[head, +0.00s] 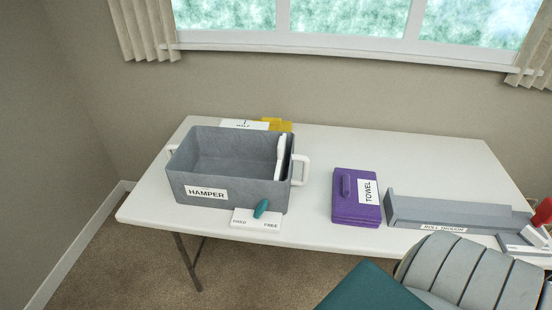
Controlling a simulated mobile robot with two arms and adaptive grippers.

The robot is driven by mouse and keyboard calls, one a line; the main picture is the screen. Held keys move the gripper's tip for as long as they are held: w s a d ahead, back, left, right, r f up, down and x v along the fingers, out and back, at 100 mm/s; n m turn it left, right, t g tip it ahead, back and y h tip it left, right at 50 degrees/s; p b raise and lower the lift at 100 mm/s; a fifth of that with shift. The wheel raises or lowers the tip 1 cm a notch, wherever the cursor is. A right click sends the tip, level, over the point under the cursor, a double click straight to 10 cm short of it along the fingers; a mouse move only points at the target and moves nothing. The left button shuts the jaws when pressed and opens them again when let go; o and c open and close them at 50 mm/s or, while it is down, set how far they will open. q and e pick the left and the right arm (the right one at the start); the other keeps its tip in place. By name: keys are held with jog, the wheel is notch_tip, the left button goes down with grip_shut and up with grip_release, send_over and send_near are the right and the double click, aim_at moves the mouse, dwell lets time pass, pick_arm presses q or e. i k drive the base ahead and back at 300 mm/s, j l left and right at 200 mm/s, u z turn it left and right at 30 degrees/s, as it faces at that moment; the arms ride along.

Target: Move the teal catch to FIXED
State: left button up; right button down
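The teal catch (261,208) is a small rounded lever on a white plate (243,220) at the front of the table. The plate reads FIXED at its left and FREE at its right. The catch stands tilted near the plate's middle, with its top leaning right; I cannot tell exactly which setting it is at. The plate lies against the front of a grey bin labelled HAMPER (230,197). Neither of my grippers is in view.
The bin has white side handles. Yellow items (276,125) and a white label lie behind it. A purple towel stack (352,205) and a grey trough (440,209) are to the right. A grey ribbed shape (465,275) and teal panel (370,288) fill the lower right foreground.

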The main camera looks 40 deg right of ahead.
aim_at(260, 209)
jog(key=z, duration=1.2)
